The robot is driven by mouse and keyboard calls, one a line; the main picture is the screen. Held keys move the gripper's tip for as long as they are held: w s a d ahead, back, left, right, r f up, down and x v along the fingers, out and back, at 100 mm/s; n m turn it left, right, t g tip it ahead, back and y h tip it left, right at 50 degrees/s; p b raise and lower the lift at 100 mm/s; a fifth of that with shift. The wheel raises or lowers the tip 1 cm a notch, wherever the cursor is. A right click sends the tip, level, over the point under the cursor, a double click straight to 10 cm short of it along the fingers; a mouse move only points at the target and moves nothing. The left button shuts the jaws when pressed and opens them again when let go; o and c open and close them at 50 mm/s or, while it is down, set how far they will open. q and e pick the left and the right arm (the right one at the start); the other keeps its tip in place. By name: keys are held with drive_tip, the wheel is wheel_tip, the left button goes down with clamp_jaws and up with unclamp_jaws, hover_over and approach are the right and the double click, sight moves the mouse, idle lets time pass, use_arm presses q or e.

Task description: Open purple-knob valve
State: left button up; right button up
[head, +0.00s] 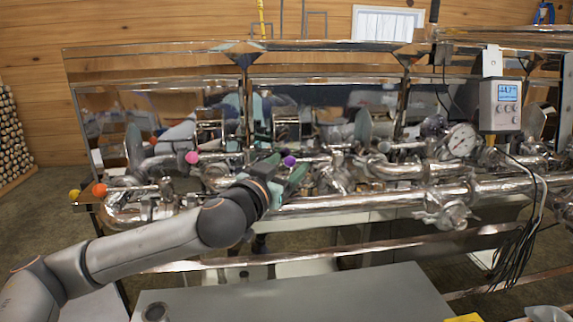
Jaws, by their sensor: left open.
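The purple knob (289,160) is a small ball on a valve handle in the shiny pipework, just right of the picture's middle line. My left gripper (287,168) reaches in from the lower left, and its open green fingers point at the purple knob. In this view the knob shows at the fingertips; I cannot tell whether they touch it. The valve's handle and body are largely hidden behind the gripper and among the reflections. My right gripper is not in view.
A pink knob (192,157), an orange knob (99,190) and a yellow knob (74,195) are to the left. Steel pipes (400,193) run across to the right. A digital controller (501,104) with hanging cables and a round gauge (461,140) are at right.

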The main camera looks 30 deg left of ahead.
use_arm(q)
drive_tip(key=c, duration=1)
clamp_jaws()
drive_tip(key=shift+s+a+r, duration=0.1)
